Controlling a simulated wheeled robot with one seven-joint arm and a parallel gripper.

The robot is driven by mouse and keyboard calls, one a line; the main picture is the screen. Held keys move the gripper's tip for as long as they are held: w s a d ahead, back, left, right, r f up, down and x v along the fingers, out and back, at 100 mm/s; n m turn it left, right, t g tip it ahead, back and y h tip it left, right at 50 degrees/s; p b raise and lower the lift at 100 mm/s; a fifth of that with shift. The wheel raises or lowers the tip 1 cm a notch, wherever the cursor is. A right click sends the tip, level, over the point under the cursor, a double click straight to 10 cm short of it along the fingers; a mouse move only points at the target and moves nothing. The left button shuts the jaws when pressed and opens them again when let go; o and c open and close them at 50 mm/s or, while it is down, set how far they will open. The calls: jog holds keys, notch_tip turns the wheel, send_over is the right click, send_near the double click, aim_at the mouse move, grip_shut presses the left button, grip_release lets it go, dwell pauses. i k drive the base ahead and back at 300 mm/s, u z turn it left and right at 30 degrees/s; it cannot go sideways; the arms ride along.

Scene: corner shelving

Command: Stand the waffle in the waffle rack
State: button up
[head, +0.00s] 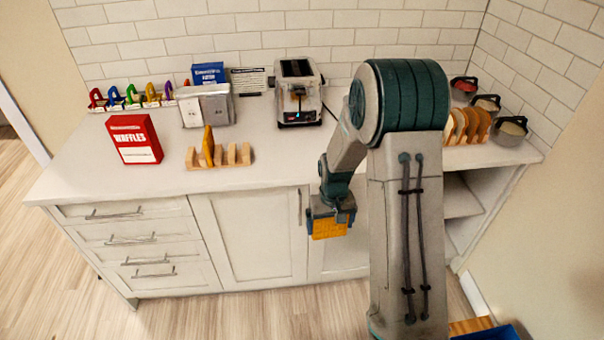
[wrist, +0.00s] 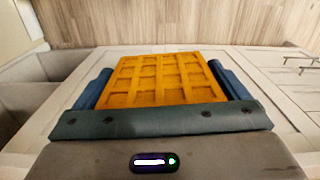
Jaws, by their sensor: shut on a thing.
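My gripper (head: 331,222) is shut on a golden-brown square waffle (head: 329,229), in front of the counter's cabinet doors and below the counter top. In the wrist view the waffle (wrist: 162,80) sits between the two blue fingers (wrist: 162,84), its grid face toward the camera. The wooden waffle rack (head: 222,158) stands on the counter to the left of my gripper. One waffle (head: 208,143) stands upright in it, toward its left end; the slots to the right look empty.
A red waffles box (head: 135,139) stands left of the rack. A toaster (head: 298,95) is behind, toward the wall. The counter between rack and my arm is clear.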

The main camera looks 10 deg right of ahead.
aim_at(240, 157)
jog(key=z, duration=0.5)
jog(key=k, duration=1.15)
jog(key=u, duration=0.5)
jog(key=i, duration=0.7)
jog(key=u, duration=0.8)
jog(key=i, duration=1)
jog(key=z, duration=0.25)
